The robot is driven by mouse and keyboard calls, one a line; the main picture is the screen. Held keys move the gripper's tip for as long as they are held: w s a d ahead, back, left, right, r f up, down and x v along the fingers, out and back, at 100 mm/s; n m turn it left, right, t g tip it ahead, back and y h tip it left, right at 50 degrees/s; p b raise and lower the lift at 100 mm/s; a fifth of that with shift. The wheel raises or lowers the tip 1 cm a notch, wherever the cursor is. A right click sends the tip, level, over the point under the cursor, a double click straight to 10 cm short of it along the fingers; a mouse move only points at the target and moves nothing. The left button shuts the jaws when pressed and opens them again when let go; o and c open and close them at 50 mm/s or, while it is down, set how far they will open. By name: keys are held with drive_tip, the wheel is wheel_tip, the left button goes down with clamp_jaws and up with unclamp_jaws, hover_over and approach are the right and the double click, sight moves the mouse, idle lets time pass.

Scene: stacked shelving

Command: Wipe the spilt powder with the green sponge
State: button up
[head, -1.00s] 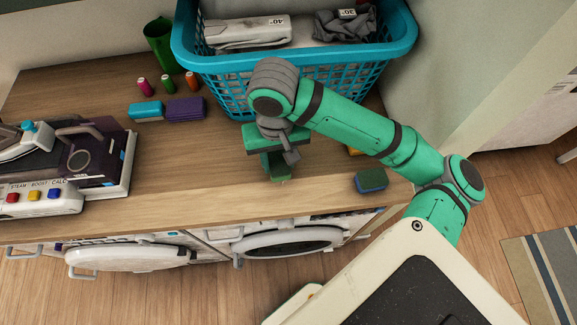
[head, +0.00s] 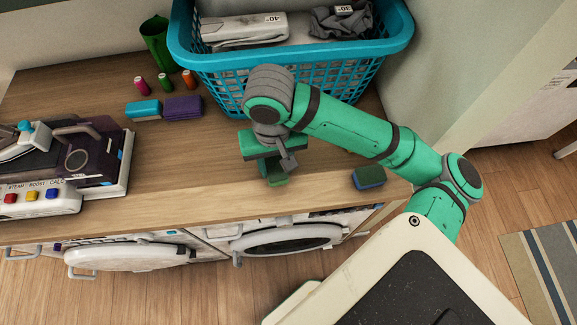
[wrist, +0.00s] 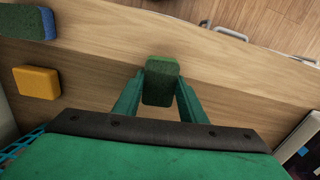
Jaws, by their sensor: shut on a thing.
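My gripper (head: 272,160) is over the front part of the wooden counter (head: 215,190). It is shut on the green sponge (wrist: 160,82), which sits between both fingers in the wrist view. In the head view the sponge (head: 277,181) shows only partly below the gripper. I cannot tell whether it touches the wood. I can make out no spilt powder in either view; the arm and gripper hide part of the counter.
A green-and-blue sponge (head: 369,177) lies to the right, and a yellow sponge (wrist: 37,82) shows in the wrist view. A blue laundry basket (head: 215,62) stands behind. Blue and purple blocks (head: 183,107), small spools and an iron (head: 85,160) are left. The front edge is close.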

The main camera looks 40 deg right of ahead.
drive_tip(key=shift+f, duration=0.6)
drive_tip(key=shift+w+f, duration=0.1)
drive_tip(key=shift+f, duration=0.4)
drive_tip(key=shift+a+f, duration=0.1)
idle(0.4)
idle(0.4)
drive_tip(key=shift+f, duration=0.2)
idle(0.5)
drive_tip(key=shift+s, duration=0.2)
